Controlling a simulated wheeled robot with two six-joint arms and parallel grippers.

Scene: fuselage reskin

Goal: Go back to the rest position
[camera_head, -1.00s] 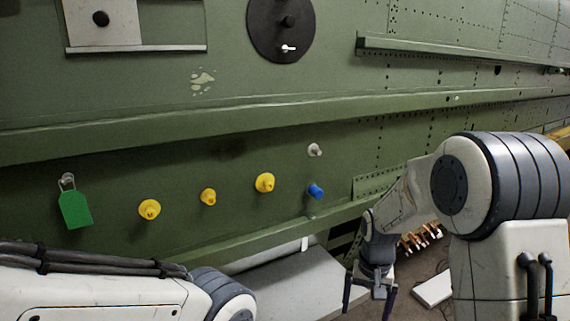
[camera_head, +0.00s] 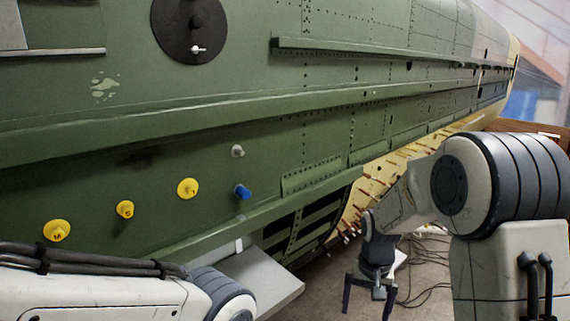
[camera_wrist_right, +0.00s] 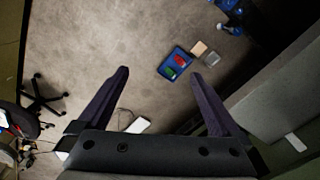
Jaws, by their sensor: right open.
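My right gripper (camera_head: 368,296) hangs pointing down at the lower right of the head view, clear of the fuselage. In the right wrist view its two dark fingers (camera_wrist_right: 168,100) are spread wide with nothing between them but floor farther off. My left arm (camera_head: 120,290) crosses the lower left of the head view; its gripper is out of frame. The green fuselage side (camera_head: 330,110) fills most of the head view. It carries yellow plugs (camera_head: 125,209), a blue plug (camera_head: 242,191) and a grey fitting (camera_head: 237,151).
A grey platform (camera_head: 265,285) stands below the fuselage. Cables (camera_head: 425,270) lie on the floor at the right. The right wrist view shows a blue tray (camera_wrist_right: 174,64) with red and green items, a chair (camera_wrist_right: 42,98) at the left and a white object (camera_wrist_right: 138,126) on the floor.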

